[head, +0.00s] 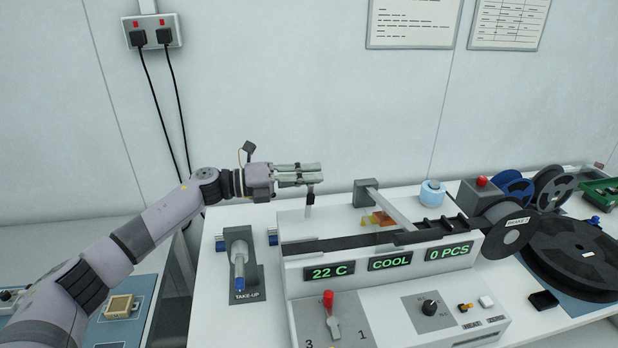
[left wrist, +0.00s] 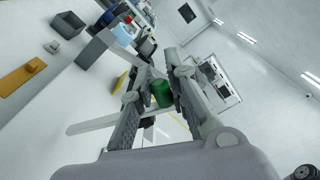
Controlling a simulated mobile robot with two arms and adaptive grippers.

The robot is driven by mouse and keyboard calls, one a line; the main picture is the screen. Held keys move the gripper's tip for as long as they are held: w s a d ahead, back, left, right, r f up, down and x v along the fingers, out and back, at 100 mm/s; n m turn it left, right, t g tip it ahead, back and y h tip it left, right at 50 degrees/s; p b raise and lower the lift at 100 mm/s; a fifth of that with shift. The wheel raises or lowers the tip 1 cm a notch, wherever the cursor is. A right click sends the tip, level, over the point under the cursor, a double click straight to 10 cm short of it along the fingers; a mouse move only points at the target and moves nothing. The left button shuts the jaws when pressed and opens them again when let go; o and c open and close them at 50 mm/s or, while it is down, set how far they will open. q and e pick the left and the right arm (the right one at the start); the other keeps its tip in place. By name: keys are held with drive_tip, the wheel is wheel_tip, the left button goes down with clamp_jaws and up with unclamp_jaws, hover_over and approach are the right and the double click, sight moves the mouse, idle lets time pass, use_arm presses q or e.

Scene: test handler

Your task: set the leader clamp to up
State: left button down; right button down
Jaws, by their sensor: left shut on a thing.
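My left gripper (head: 308,175) reaches in from the left over the back left of the white machine. Its fingers are shut on a green knob (left wrist: 162,94), which shows between the fingertips in the left wrist view. In the head view the fingers hide the knob, and a short grey lever (head: 310,199) stands roughly upright just below them, at the machine's back edge. It seems to be the leader clamp, though no label for it can be read. My right gripper is not in view.
A grey block with a slanting arm (head: 388,208) stands right of the gripper. A tape reel (head: 508,228) and a large black reel (head: 575,257) are at the right. The take-up spindle (head: 239,262) stands left of the machine. The displays (head: 390,261) read 22 C, COOL and 0 PCS.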

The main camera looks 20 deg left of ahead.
use_arm(q)
drive_tip(key=shift+w+a, duration=0.1)
drive_tip(key=shift+a, duration=0.05)
drive_tip(key=c, duration=1.7)
unclamp_jaws()
drive_tip(key=shift+w+f, duration=0.1)
drive_tip(key=shift+o, duration=0.7)
drive_tip(key=v, duration=1.2)
